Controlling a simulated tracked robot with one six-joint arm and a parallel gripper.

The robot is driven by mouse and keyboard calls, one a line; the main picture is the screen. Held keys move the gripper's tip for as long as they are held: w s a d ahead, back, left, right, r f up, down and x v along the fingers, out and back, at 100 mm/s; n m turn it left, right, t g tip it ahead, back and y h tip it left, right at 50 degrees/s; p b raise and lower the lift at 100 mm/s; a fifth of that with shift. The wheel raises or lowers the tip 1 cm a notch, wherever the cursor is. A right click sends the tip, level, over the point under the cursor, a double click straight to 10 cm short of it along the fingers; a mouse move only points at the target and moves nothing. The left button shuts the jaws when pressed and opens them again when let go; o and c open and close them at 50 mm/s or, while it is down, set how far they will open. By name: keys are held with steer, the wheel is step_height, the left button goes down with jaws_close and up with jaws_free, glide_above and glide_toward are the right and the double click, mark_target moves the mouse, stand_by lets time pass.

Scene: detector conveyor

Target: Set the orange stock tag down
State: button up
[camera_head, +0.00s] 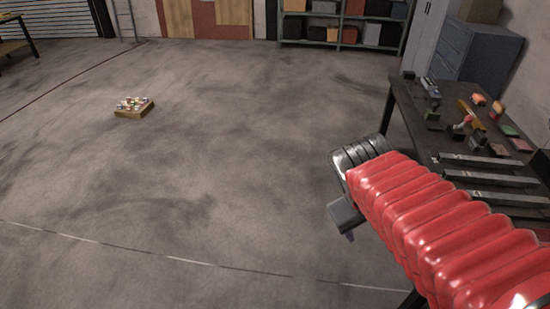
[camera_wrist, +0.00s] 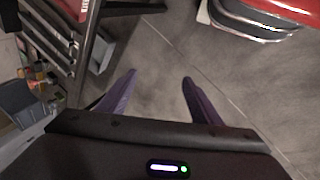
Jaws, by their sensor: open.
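My gripper (camera_wrist: 157,80) is open in the wrist view, its two purple fingers apart with only bare floor between them. No orange stock tag shows between the fingers. Small orange pieces lie on the workbench (camera_head: 415,118), one near its far right part (camera_head: 478,99). I cannot tell whether any of them is the orange stock tag.
The workbench at right carries several small parts and long grey rails (camera_head: 480,160). A grey cabinet (camera_head: 478,55) and a shelf with bins (camera_head: 345,30) stand behind. A low wooden box (camera_head: 134,112) of small items sits on the floor. Much of the floor is clear.

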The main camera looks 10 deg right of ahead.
steer(key=a+r+m+t+y, duration=0.1)
steer(key=a+r+t+y, duration=0.2)
steer(key=a, duration=1)
steer(key=shift+s+a+r+y, duration=0.3)
steer(key=shift+a+r+y, duration=0.15)
steer(key=shift+y, duration=0.25)
steer(key=shift+d, duration=0.1)
